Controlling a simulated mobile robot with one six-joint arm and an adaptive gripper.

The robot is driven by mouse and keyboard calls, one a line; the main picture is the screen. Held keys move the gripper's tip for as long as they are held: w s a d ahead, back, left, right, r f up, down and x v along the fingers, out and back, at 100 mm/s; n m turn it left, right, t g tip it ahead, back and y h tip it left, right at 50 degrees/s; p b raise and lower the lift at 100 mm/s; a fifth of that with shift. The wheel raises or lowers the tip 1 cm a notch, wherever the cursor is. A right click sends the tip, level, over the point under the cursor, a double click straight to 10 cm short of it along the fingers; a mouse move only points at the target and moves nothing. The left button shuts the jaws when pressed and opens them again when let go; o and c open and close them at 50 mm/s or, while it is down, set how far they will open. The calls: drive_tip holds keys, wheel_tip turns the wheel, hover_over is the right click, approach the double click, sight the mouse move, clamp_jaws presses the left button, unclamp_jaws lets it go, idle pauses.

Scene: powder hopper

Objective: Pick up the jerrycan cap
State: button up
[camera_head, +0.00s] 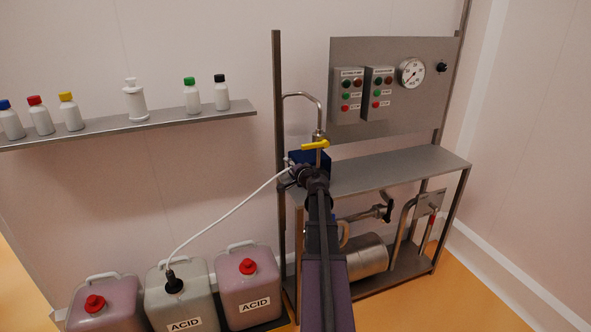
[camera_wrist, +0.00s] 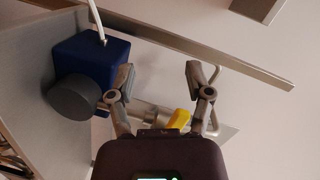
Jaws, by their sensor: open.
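Three jerrycans stand at the bottom left of the head view. The left one (camera_head: 105,305) has a red cap (camera_head: 95,303), and the right one (camera_head: 249,290) has a red cap (camera_head: 248,266). The middle one (camera_head: 183,298) has a black cap (camera_head: 173,284) with a white hose in it. I cannot tell which cap the task names, and no loose cap shows. My gripper (camera_wrist: 160,70) is open and empty in the wrist view. In the head view it is mostly hidden by my arm, near the blue box and well above and right of the cans.
The blue box (camera_wrist: 92,62) with a dark grey round part (camera_wrist: 78,97) is close left of my fingers. The white hose (camera_head: 225,214) runs to it. A yellow lever (camera_head: 315,145) stands by a steel pipe. A bottle shelf (camera_head: 130,127) crosses the left wall.

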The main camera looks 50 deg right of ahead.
drive_tip(key=w+a+f+n+g+y+b, duration=0.15)
drive_tip(key=a+f+n+b, duration=0.3)
drive_tip(key=f, duration=0.55)
drive_tip(key=w+a+f+n+g+y+b, duration=0.1)
drive_tip(key=a+f+n+g+y+b, duration=0.3)
drive_tip(key=f, duration=0.5)
drive_tip(key=s+a+f+n+g+h+b, duration=0.1)
drive_tip(key=s+a+f+n+g+b, duration=0.1)
drive_tip(key=f+b, duration=0.3)
drive_tip(key=s+a+f+n+g+b, duration=0.2)
drive_tip(key=a+f+n+g+b, duration=0.2)
drive_tip(key=f, duration=0.8)
drive_tip(key=shift+s+h+b, duration=0.15)
drive_tip(key=shift+h+b, duration=0.2)
drive_tip(key=shift+b, duration=0.65)
drive_tip(key=shift+c, duration=0.6)
